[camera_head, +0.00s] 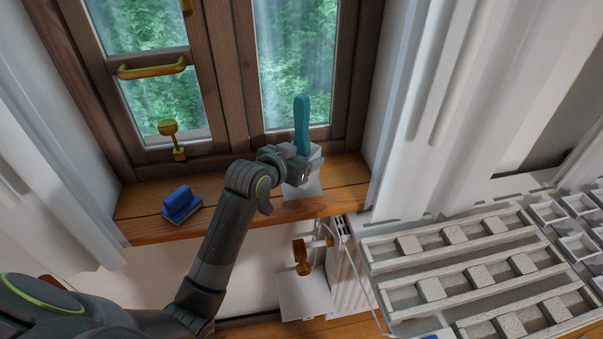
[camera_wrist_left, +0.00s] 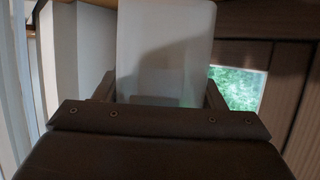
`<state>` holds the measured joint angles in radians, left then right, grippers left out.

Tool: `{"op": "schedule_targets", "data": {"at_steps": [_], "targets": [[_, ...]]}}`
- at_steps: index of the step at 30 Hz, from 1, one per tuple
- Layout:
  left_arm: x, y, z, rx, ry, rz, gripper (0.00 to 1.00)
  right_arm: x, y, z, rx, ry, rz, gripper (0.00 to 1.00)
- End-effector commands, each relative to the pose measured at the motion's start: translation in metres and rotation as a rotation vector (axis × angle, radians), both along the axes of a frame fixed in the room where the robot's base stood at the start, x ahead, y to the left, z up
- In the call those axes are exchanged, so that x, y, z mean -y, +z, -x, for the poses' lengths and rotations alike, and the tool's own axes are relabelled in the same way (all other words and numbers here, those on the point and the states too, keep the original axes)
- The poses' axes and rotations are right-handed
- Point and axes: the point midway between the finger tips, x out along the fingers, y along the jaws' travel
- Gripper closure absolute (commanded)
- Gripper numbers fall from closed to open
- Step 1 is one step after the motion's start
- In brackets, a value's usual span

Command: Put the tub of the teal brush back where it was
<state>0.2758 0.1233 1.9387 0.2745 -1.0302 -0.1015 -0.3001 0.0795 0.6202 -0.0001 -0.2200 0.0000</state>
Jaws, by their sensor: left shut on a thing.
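The teal brush (camera_head: 302,125) stands upright at the right part of the window sill. Its handle points up in front of the window. Its pale tub (camera_head: 316,153) is mostly hidden behind my left gripper (camera_head: 301,168), which is shut on it. In the left wrist view the pale tub (camera_wrist_left: 165,45) fills the space between the two fingers (camera_wrist_left: 160,92). A light grey card (camera_head: 303,190) lies on the sill just below the gripper. I cannot tell whether the tub touches it. My right gripper is not in view.
A blue object (camera_head: 181,204) sits on a grey card at the left of the wooden sill (camera_head: 138,205). Window frame and handles stand close behind. A radiator (camera_head: 348,270) with a brass valve (camera_head: 302,257) is below. Pale slatted racks (camera_head: 470,262) fill the lower right.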

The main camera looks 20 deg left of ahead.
Motion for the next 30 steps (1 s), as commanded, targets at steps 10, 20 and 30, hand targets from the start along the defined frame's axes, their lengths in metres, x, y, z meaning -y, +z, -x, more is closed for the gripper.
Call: {"op": "schedule_targets", "data": {"at_steps": [10, 20, 30], "targets": [[0.0, -0.039, 0.0, 0.003, 0.001, 0.001, 0.67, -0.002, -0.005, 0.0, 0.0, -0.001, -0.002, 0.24], [0.0, -0.042, 0.0, 0.003, 0.001, 0.001, 0.67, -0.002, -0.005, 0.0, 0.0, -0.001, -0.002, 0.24], [0.0, -0.044, 0.0, 0.001, 0.001, 0.001, 0.15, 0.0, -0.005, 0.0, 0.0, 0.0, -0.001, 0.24]]}}
